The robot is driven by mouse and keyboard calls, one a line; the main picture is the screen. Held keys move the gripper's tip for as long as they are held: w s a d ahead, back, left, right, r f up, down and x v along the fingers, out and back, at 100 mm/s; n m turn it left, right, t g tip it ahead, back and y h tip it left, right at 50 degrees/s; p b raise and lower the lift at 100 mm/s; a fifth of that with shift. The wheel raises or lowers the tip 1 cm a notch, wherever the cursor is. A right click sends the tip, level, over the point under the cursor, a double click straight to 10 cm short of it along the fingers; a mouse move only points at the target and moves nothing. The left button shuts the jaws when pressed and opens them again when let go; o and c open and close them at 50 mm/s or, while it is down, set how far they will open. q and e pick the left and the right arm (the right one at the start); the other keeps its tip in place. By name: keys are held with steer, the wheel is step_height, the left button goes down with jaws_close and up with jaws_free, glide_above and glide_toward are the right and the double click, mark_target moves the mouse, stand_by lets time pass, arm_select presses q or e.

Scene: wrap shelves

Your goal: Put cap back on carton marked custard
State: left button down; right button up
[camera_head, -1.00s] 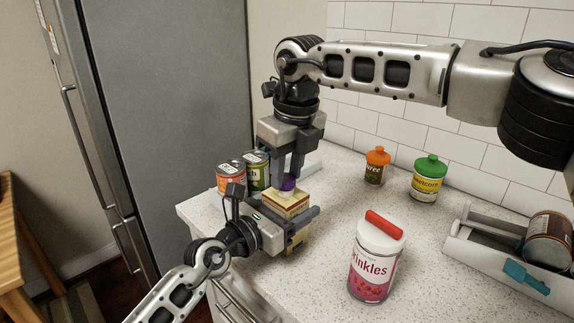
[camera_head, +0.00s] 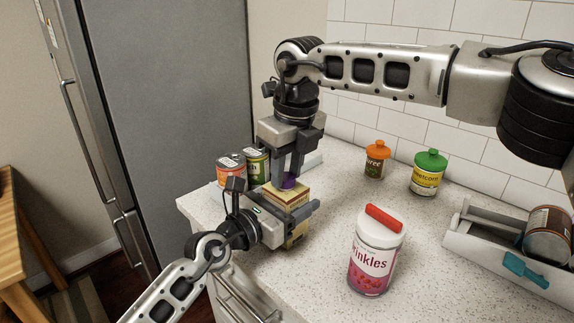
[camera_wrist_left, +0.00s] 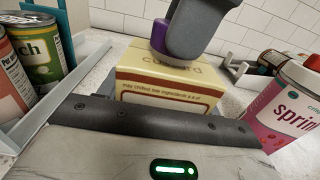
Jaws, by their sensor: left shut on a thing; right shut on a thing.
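The custard carton (camera_head: 287,198) is yellow with a dark red band and stands upright near the counter's left edge. The word custard shows on its top in the left wrist view (camera_wrist_left: 170,84). My left gripper (camera_head: 290,222) is shut on the carton from the front left. My right gripper (camera_head: 285,180) points down from above and is shut on the purple cap (camera_head: 289,182). The cap is at the carton's top, and it also shows in the left wrist view (camera_wrist_left: 160,38). Whether it is seated there is hidden by the fingers.
Two cans, one orange-labelled (camera_head: 230,170) and one green (camera_head: 256,167), stand behind left. A sprinkles jar (camera_head: 374,262) stands front right. Orange-capped (camera_head: 376,160) and green-capped (camera_head: 428,174) jars stand at the back. A white rack (camera_head: 470,255) holds a lying can (camera_head: 549,232).

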steer(key=m, duration=0.3)
steer(key=shift+a, duration=0.1)
steer(key=m+h, duration=0.1)
steer(key=m, duration=0.3)
steer(key=shift+m+t, duration=0.3)
steer(key=m, duration=0.2)
steer(key=shift+a+m, duration=0.1)
steer(key=shift+m, duration=0.2)
steer(key=m+h, duration=0.1)
steer(key=m, duration=0.7)
steer(key=shift+a+h, duration=0.1)
steer(key=shift+h, duration=0.2)
steer(key=m+g, duration=0.1)
steer(key=m, duration=0.5)
steer(key=shift+w+f, duration=0.1)
steer(key=shift+w, duration=0.05)
steer(key=m+g, duration=0.1)
steer(key=m, duration=0.7)
steer(key=shift+g, duration=0.3)
